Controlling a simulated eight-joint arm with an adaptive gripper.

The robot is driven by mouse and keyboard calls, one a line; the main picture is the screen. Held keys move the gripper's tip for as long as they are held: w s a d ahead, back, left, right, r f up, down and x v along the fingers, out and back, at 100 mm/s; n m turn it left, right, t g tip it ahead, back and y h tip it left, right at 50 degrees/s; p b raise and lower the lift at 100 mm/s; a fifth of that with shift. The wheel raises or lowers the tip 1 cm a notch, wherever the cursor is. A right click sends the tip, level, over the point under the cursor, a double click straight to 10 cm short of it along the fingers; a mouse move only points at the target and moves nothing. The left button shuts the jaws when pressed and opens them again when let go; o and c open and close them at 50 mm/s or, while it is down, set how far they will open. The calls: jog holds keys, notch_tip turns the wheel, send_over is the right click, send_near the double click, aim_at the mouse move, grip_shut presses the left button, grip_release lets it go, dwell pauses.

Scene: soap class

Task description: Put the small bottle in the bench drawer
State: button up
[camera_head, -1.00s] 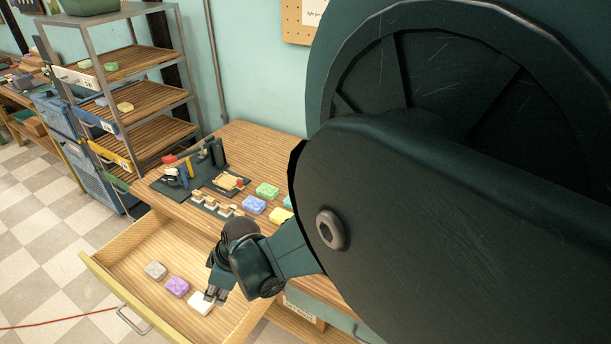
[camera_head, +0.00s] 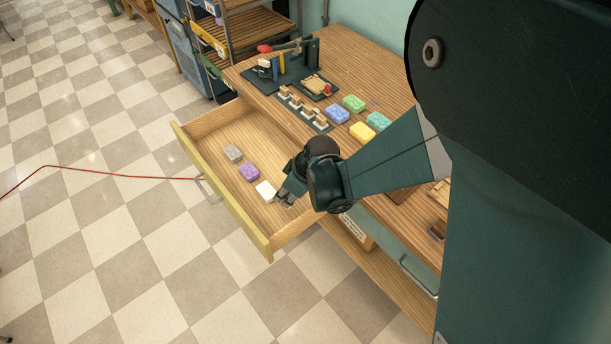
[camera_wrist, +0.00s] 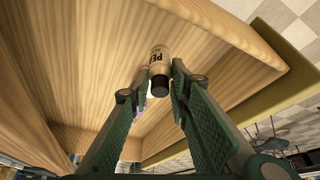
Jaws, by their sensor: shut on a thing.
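The bench drawer (camera_head: 225,196) stands pulled out, with a yellow front and a wooden inside. My gripper (camera_head: 284,198) points down into its near right part, beside a white soap bar. In the wrist view my gripper (camera_wrist: 163,76) is shut on the small bottle (camera_wrist: 158,60), which has a pale body with dark lettering and a black cap. The drawer's wooden boards fill much of that view around the bottle. In the head view I cannot make out the bottle at the fingertips, nor whether it touches the drawer floor.
In the drawer lie a grey soap (camera_head: 232,152), a purple soap (camera_head: 249,172) and the white soap (camera_head: 265,190) in a row. On the bench top (camera_head: 352,60) are several coloured soaps, stamps and a tool rack. A red cable (camera_head: 110,175) crosses the checkered floor.

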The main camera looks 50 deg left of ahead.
jog(key=shift+f+b, duration=0.4)
jog(key=shift+f, duration=1.25)
jog(key=shift+f, duration=0.2)
jog(key=o, duration=0.9)
jog(key=shift+r, duration=0.1)
jog(key=shift+r, duration=0.1)
jog(key=p+v, duration=0.2)
jog(key=v, duration=1)
jog(key=shift+p, duration=0.4)
